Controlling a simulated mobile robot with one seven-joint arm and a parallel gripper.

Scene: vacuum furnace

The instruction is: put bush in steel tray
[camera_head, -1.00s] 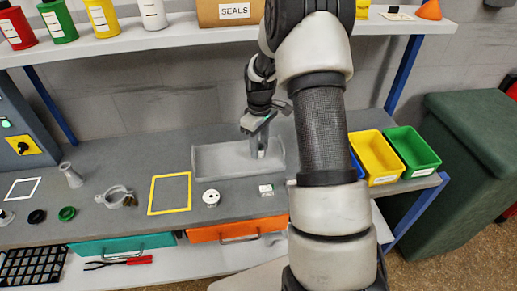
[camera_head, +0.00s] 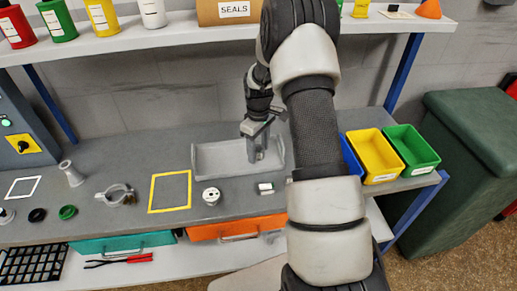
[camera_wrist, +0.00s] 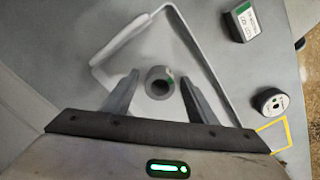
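The grey bush (camera_wrist: 159,83) is a hollow cylinder. In the wrist view it stands inside the steel tray (camera_wrist: 108,47), its round bore facing the camera. The tray is a shallow grey box, seen on the bench in the head view (camera_head: 212,172). My gripper (camera_wrist: 160,77) is open, with one finger on each side of the bush and a visible gap to each. In the head view my gripper (camera_head: 258,146) reaches down into the right part of the tray. The bush is small and partly hidden by the fingers there.
A small labelled block (camera_head: 265,188) and a round white part (camera_head: 211,196) lie in front of the tray. A yellow square outline (camera_head: 153,195) and a metal clamp (camera_head: 116,195) lie to the left. Yellow (camera_head: 374,158) and green bins (camera_head: 412,150) stand right, beyond my arm.

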